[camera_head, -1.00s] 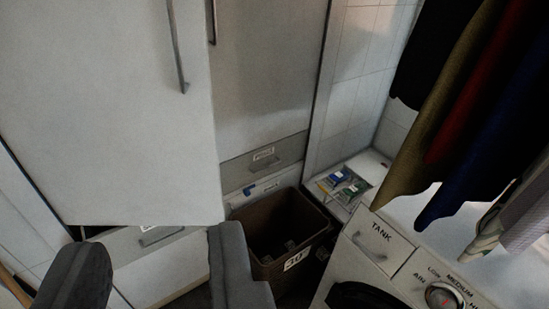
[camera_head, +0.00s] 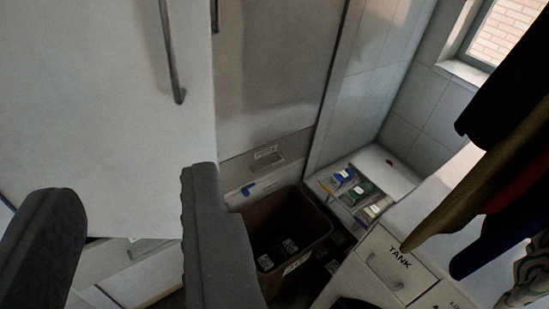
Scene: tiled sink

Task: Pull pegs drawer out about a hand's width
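My gripper (camera_head: 128,185) is open and empty, its two dark fingers spread wide at the lower left, with the white cabinet door behind them. A grey drawer front (camera_head: 285,148) with a small label and a recessed pull sits low under the tall grey panel, right of my gripper. The label is too small to read surely, so I cannot tell if it is the pegs drawer. Another drawer front (camera_head: 150,254) with a handle shows between the fingers, below the white door; its label is mostly hidden. Both drawers look closed.
A dark brown bin (camera_head: 310,222) stands in front of the grey drawer. A white door with a long handle (camera_head: 172,60) fills the left. A machine with a TANK compartment (camera_head: 385,262) stands lower right, under hanging clothes (camera_head: 500,190). A tray of small packets (camera_head: 355,190) lies by the tiled wall.

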